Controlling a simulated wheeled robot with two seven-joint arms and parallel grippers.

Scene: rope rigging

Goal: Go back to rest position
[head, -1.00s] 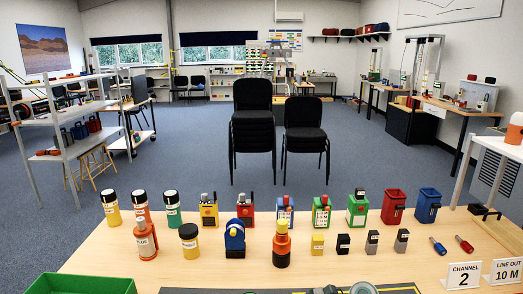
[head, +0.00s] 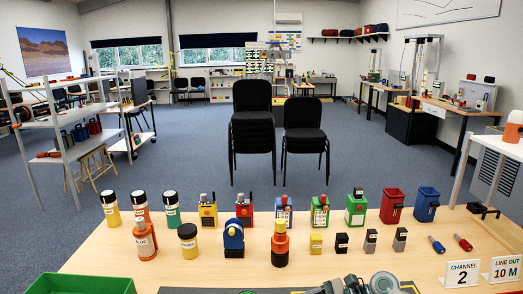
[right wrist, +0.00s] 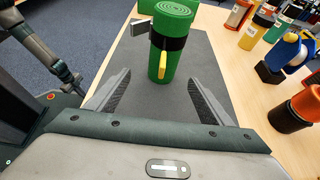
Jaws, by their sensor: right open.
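In the right wrist view my right gripper (right wrist: 160,80) is open, with its two dark fingers spread apart. A green rope-like cylinder (right wrist: 170,62) with a black band and a yellow tab stands upright on the dark grey mat (right wrist: 212,62), just beyond the fingertips. No finger visibly touches it. At the left of that view is a dark arm end (right wrist: 62,72), seemingly my left one; its jaw state is unclear. In the head view, only grey and dark parts of my arm show at the bottom edge; the fingers are not clear.
The wooden table (head: 390,262) bears labelled canisters (head: 146,240), small coloured boxes and a red bin (head: 392,206). A green tray (head: 80,285) is at front left and a Channel 2 sign (head: 462,274) at front right. Stacked black chairs (head: 252,130) stand beyond on open blue carpet.

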